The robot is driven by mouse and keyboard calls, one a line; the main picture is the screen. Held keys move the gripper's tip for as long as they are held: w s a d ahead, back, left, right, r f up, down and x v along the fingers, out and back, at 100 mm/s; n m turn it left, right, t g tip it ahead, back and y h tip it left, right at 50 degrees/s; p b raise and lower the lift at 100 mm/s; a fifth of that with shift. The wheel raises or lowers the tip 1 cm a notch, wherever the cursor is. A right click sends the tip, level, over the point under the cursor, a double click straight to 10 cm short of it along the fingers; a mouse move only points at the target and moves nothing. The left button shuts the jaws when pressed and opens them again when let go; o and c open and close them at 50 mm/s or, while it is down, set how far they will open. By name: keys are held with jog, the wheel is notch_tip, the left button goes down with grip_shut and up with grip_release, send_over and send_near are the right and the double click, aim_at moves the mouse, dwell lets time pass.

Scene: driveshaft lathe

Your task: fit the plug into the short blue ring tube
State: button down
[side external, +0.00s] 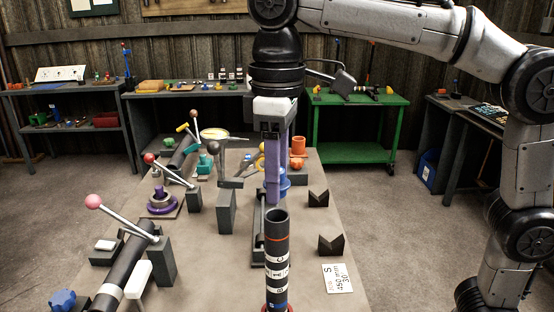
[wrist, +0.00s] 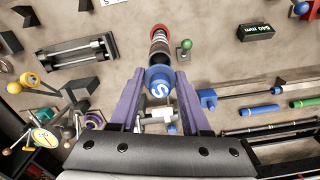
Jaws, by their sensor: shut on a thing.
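My gripper (wrist: 159,78) has two purple fingers, which also show in the side view (side external: 274,203). It is shut on the plug, whose round blue face marked S (wrist: 158,88) shows between the fingertips in the wrist view. I cannot make out the plug clearly in the side view. The short blue ring tube (side external: 277,258) stands upright and dark, with an open top, an orange band, white lettered bands and blue low down. My fingertips are just above and behind its rim. In the wrist view the tube's banded side (wrist: 159,48) shows beyond the plug; the gap between them cannot be told.
A plaque marked S 450 mm (side external: 338,279) and two dark V-blocks (side external: 331,245) lie right of the tube. Clamp levers with a pink knob (side external: 93,201) and a red knob (side external: 149,158) rise at left. A green bench (side external: 360,152) stands behind.

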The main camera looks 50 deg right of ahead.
jog(key=shift+f, duration=1.15)
jog(key=shift+f, duration=0.9)
dwell(0.7)
jog(key=shift+c, duration=1.4)
grip_release()
jog(key=shift+r, duration=3.75)
jog(key=shift+d, duration=0.1)
